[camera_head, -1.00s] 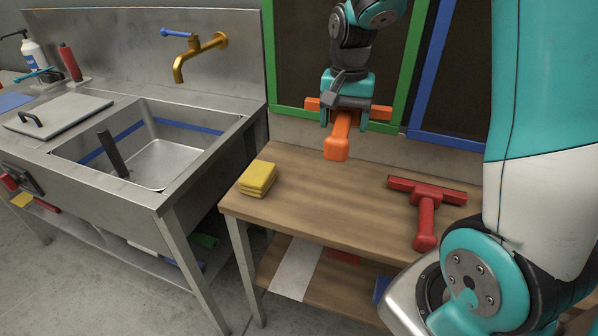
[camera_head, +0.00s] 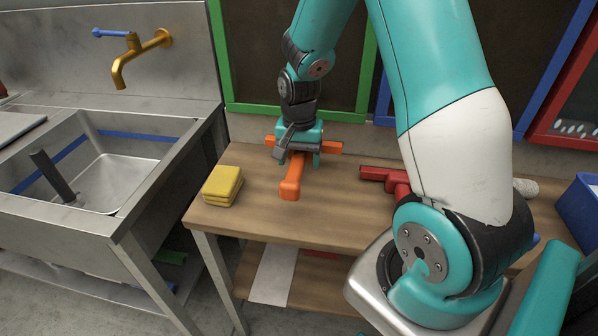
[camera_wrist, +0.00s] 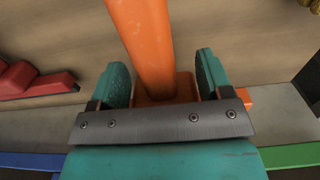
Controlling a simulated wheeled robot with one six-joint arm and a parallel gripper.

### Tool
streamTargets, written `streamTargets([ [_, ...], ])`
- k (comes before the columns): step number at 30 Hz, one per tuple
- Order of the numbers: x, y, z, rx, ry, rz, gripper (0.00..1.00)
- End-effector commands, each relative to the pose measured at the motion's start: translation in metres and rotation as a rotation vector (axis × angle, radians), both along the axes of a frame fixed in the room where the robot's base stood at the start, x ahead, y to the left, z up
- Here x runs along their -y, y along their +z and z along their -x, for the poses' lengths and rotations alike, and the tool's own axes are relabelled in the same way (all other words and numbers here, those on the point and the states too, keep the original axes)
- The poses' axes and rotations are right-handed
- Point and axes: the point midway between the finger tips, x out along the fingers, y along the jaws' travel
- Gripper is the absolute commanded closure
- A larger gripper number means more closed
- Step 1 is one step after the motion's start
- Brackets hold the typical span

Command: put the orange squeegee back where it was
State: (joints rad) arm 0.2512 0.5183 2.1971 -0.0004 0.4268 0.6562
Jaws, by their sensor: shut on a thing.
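The orange squeegee (camera_head: 291,180) is in my gripper (camera_head: 294,158), low over the back part of the wooden table (camera_head: 330,218). Its handle points toward the front of the table and its crossbar runs left to right under the jaws. In the wrist view, the orange handle (camera_wrist: 146,45) stands between my two teal fingers (camera_wrist: 160,85). I cannot tell whether the squeegee touches the table top. A red squeegee (camera_head: 388,177) lies on the table to the right, partly hidden by my arm; it also shows in the wrist view (camera_wrist: 35,80).
Yellow sponges (camera_head: 222,186) lie at the table's left end. A steel sink (camera_head: 115,180) with a brass tap (camera_head: 135,55) stands left. Green (camera_head: 290,112) and blue frames stand behind the table. A blue bin (camera_head: 582,208) is at the far right.

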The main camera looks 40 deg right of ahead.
Motion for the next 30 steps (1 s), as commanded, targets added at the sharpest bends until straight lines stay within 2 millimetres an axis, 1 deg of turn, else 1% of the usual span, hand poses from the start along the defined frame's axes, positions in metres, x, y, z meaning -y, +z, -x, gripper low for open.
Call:
streamTargets([
  [5, 0.0, -0.015, 0.001, -0.002, 0.0, -0.001, 0.51],
  [9, 0.0, -0.036, 0.001, -0.003, 0.0, -0.001, 0.51],
  [10, 0.0, -0.039, 0.001, -0.002, 0.0, -0.001, 0.51],
  [21, 0.0, -0.044, 0.0, 0.0, 0.001, 0.0, 0.51],
  [22, 0.0, -0.045, 0.0, 0.0, 0.001, 0.0, 0.26],
  [25, 0.0, -0.044, 0.0, 0.0, 0.001, 0.0, 0.03],
  [30, 0.0, -0.044, 0.0, 0.0, 0.001, 0.0, 0.02],
])
